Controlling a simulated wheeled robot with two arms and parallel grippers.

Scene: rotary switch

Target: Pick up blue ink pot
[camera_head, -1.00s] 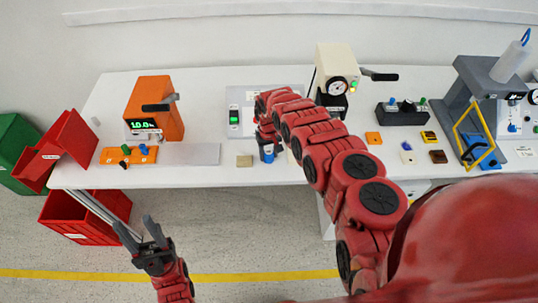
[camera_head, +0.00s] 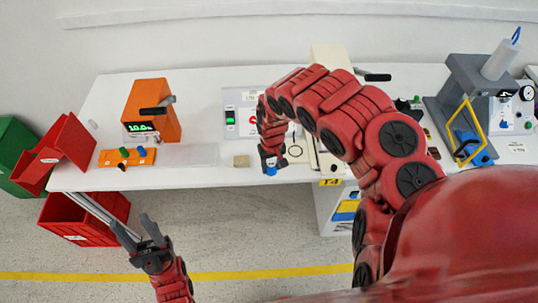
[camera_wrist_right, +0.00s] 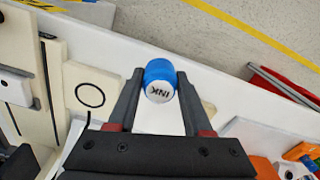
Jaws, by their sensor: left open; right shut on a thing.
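The blue ink pot (camera_wrist_right: 160,80) is a small blue cylinder with a pale end marked "INK", between the two fingers of my right gripper (camera_wrist_right: 158,92) in the right wrist view. My right gripper is shut on it. In the head view the pot (camera_head: 271,171) shows as a bit of blue below the right gripper (camera_head: 271,164), near the table's front edge. The fingers hide part of it, and I cannot tell how far it is above the table. My left gripper (camera_head: 138,236) is open and empty, in front of the table and below its edge level in the picture.
On the white table (camera_head: 200,178) stand an orange device (camera_head: 146,110) with a green display, an orange strip with knobs (camera_head: 127,157), a beige block (camera_head: 241,160) and a grey press (camera_head: 465,90). Red bins (camera_head: 85,218) stand at the left. My right arm hides much of the middle.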

